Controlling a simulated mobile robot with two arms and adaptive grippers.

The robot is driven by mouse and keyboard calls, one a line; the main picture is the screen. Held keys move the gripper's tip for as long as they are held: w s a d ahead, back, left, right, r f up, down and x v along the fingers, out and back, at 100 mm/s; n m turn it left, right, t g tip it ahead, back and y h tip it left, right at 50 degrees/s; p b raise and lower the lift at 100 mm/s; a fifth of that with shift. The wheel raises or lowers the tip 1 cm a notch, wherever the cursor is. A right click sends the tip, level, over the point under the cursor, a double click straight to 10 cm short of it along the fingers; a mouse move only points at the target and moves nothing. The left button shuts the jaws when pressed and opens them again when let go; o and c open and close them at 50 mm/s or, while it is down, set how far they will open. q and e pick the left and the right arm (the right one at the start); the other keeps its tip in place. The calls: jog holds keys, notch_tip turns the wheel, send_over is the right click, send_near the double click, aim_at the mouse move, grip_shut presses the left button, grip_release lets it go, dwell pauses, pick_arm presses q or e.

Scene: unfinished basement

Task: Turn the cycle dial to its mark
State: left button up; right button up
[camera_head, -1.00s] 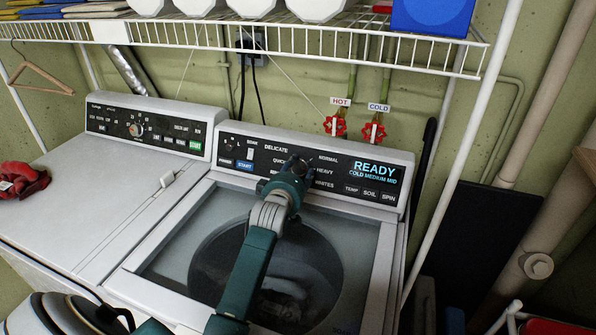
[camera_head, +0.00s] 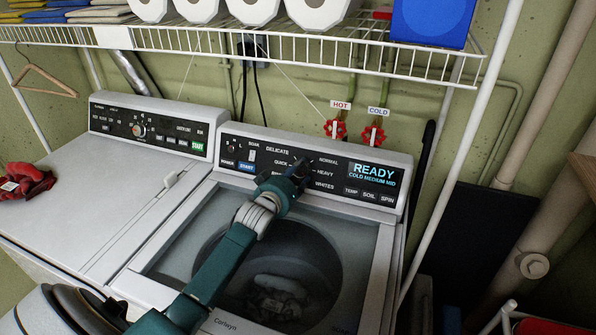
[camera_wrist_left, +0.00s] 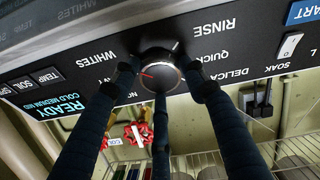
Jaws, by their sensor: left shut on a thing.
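The cycle dial (camera_wrist_left: 158,70) is a round dark knob with a red pointer line, on the washer's black control panel (camera_wrist_left: 100,70). In the wrist view the red line points left, toward the WHITES side. A short white line (camera_wrist_left: 176,45) shows at the dial's edge on the RINSE side, away from the red line. My left gripper (camera_wrist_left: 160,85) has its dark fingers closed around the dial. In the head view the left gripper (camera_head: 298,174) reaches the panel between QUICK and HEAVY and mostly hides the dial. My right gripper is not in view.
The washer's display (camera_head: 375,174) reads READY, COLD MEDIUM MID. A dryer (camera_head: 110,180) stands to the left with a red cloth (camera_head: 24,181) on it. Red HOT and COLD valves (camera_head: 335,129) and a wire shelf (camera_head: 270,45) are above and behind the panel.

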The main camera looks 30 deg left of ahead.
pick_arm(q)
jog(key=shift+a+m, duration=0.1)
jog(key=shift+m, duration=0.5)
jog(key=o, duration=1.1)
jog(key=shift+o, duration=0.2)
jog(key=shift+s, duration=0.1)
jog(key=v, duration=1.2)
jog(key=shift+a, duration=0.15)
